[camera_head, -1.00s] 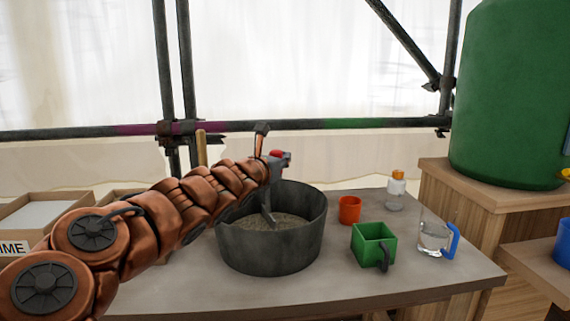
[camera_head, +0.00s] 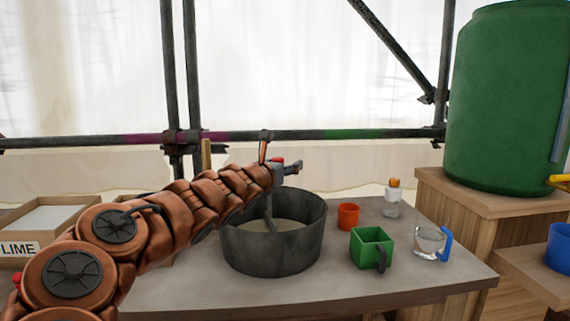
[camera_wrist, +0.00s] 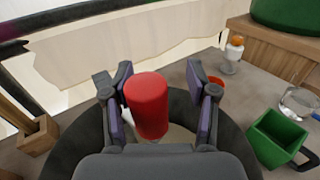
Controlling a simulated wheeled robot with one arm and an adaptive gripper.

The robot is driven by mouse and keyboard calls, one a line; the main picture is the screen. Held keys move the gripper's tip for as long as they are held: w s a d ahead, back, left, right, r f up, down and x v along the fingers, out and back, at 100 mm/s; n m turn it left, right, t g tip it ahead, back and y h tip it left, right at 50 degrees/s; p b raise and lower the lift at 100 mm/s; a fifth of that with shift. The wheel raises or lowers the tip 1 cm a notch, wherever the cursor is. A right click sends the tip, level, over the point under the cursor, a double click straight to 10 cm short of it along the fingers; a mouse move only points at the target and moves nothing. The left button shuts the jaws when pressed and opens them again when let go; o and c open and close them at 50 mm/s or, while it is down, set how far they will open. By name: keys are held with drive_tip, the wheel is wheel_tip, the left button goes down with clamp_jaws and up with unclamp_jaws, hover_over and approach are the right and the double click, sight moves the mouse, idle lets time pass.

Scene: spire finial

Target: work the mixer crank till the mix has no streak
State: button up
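The mixer is a dark grey round tub (camera_head: 272,248) on the table, with a crank post rising from it. Pale grey-beige mix (camera_head: 285,225) shows inside; it looks mostly even, but the tub wall and post hide part of it. The crank's red handle (camera_wrist: 148,106) stands upright between my fingers in the wrist view; only a bit of its red shows in the head view (camera_head: 277,161). My gripper (camera_wrist: 160,95) is open around the handle, with a clear gap on the right side and the left finger close to it. My gripper (camera_head: 288,167) is above the tub.
Right of the tub stand an orange cup (camera_head: 348,217), a green square container (camera_head: 371,248), a glass jug with blue handle (camera_head: 430,242) and an orange-capped bottle (camera_head: 392,198). A box labelled LIME (camera_head: 20,249) is left. Scaffold poles (camera_head: 330,135) run behind.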

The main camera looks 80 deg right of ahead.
drive_tip(key=shift+d+f, duration=0.1)
drive_tip(key=shift+f, duration=0.05)
drive_tip(key=shift+v, duration=1.4)
drive_tip(key=v, duration=0.9)
